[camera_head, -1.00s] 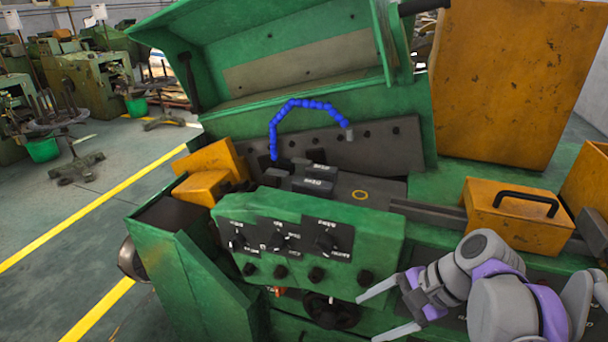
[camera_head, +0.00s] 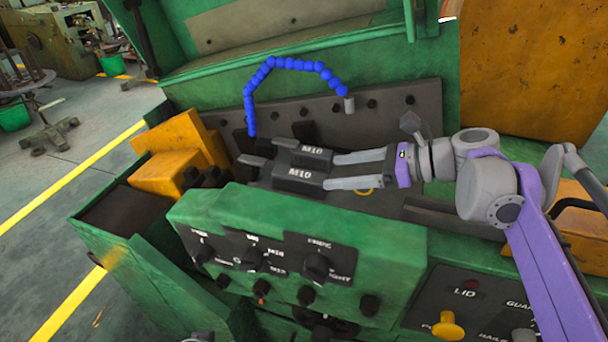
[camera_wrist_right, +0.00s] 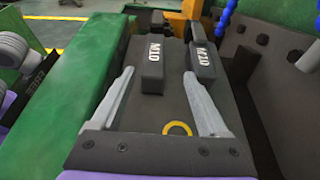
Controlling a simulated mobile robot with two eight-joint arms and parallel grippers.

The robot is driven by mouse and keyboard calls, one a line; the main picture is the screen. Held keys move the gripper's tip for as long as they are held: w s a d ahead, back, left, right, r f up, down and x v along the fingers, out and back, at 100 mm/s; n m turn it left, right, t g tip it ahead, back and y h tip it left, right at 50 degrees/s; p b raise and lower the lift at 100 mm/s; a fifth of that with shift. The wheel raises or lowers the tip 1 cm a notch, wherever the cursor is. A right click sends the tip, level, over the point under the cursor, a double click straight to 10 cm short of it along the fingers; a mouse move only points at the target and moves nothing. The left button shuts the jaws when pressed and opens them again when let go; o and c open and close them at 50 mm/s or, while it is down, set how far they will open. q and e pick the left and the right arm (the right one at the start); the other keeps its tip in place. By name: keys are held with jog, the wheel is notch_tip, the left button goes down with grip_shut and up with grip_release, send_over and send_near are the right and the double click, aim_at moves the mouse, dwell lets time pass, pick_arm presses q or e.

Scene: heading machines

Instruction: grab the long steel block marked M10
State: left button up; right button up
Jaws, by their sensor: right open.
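Two dark steel blocks marked M10 lie side by side on the machine's dark bed. In the head view the rear block (camera_head: 312,157) and the front block (camera_head: 298,178) point left; the wrist view shows the front one (camera_wrist_right: 153,66) at left and the rear one (camera_wrist_right: 204,64) at right. I cannot tell for sure which is the long one. My right gripper (camera_head: 330,172) is open and empty, its fingers pointing left at the blocks' right ends. In the right wrist view the front block is ahead between the fingertips, and the right fingertip is close to the rear block; contact is unclear.
A blue segmented hose (camera_head: 290,64) arches behind the blocks before a dark bolted back plate (camera_head: 385,100). A green control panel (camera_head: 300,225) with knobs stands in front. Orange blocks (camera_head: 172,160) stand at left. A yellow ring (camera_wrist_right: 177,128) lies on the bed under my fingers.

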aim_at(300, 179)
jog(key=x, duration=0.5)
jog(key=s+x, duration=0.1)
jog(key=x, duration=0.2)
jog(key=shift+a+f, duration=0.15)
jog(key=shift+a, duration=0.15)
jog(key=shift+w+a+f, duration=0.15)
jog(key=shift+w+a, duration=0.05)
grip_shut()
dwell(0.9)
